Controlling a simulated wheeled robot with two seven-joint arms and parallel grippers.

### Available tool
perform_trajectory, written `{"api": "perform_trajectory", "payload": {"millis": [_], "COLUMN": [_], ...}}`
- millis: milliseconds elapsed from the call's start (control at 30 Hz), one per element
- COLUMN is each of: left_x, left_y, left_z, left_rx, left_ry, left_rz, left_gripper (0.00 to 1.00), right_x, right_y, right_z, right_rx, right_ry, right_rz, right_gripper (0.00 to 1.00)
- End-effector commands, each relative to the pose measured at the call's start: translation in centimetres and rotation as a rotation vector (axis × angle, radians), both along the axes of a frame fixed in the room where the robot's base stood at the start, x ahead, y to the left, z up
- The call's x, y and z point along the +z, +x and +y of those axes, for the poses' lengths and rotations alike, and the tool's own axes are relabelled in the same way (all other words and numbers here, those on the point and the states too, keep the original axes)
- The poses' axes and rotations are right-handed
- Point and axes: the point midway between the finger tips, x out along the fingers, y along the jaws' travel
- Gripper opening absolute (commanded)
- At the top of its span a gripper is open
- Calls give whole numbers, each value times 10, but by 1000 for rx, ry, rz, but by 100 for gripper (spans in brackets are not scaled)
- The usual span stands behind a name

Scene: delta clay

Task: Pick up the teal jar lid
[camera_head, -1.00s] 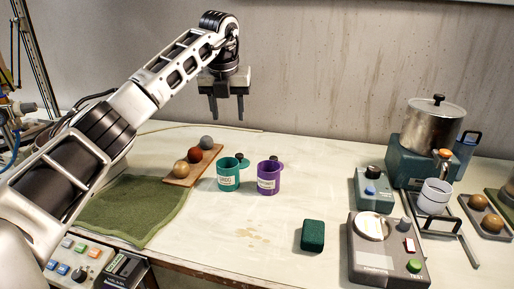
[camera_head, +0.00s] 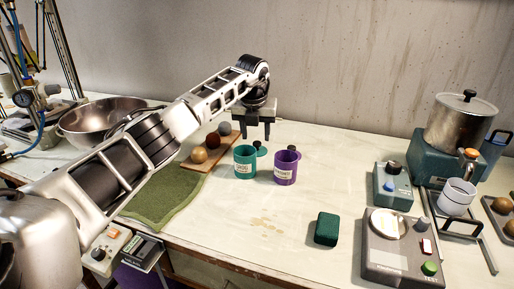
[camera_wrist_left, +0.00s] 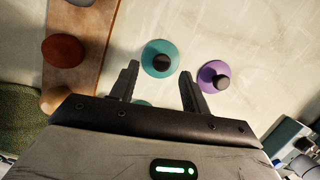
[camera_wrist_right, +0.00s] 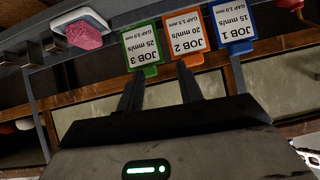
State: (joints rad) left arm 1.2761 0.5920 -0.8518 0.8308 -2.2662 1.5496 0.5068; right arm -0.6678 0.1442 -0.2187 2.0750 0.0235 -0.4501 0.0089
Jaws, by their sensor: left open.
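The teal jar lid (camera_wrist_left: 160,59) is a round disc with a black knob. In the left wrist view it lies between and just beyond my left gripper's fingertips (camera_wrist_left: 159,72). In the head view the lid (camera_head: 262,150) shows behind the teal jar (camera_head: 245,163). My left gripper (camera_head: 257,134) is open and empty, pointing down above and behind the lid. The purple jar (camera_head: 285,169) stands to the right, and a purple lid (camera_wrist_left: 214,78) shows behind it. My right gripper (camera_wrist_right: 161,82) is open and empty, seen only in its own wrist view.
A wooden board (camera_head: 204,161) with several balls lies left of the jars. A green cloth (camera_head: 160,200) is in front of it. A dark green box (camera_head: 326,229) sits front right. Job cards (camera_wrist_right: 186,52) face my right gripper. The table's middle is clear.

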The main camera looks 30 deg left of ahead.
Motion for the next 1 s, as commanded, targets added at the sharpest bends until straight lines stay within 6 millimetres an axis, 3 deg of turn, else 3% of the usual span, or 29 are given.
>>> {"api": "perform_trajectory", "payload": {"millis": [200, 467, 633, 667, 1000], "left_x": [-26, -29, -29, -29, -28], "left_y": [9, 10, 10, 10, 10], "left_z": [2, 3, 3, 3, 3], "left_rx": [-1, -1, -1, -1, -1], "left_ry": [0, 0, 1, 1, 1], "left_rz": [1, 0, -1, -1, -1], "left_gripper": [47, 47, 5, 1, 1], "right_x": [2, 2, 1, 1, 1], "right_y": [1, 2, 1, 1, 1], "right_z": [-2, -3, -3, -3, -1], "right_rx": [7, 10, 10, 10, 6], "right_ry": [-13, -17, -17, -17, -11], "right_rz": [-2, -3, -3, -3, -1], "right_gripper": [36, 36, 36, 36, 36]}}
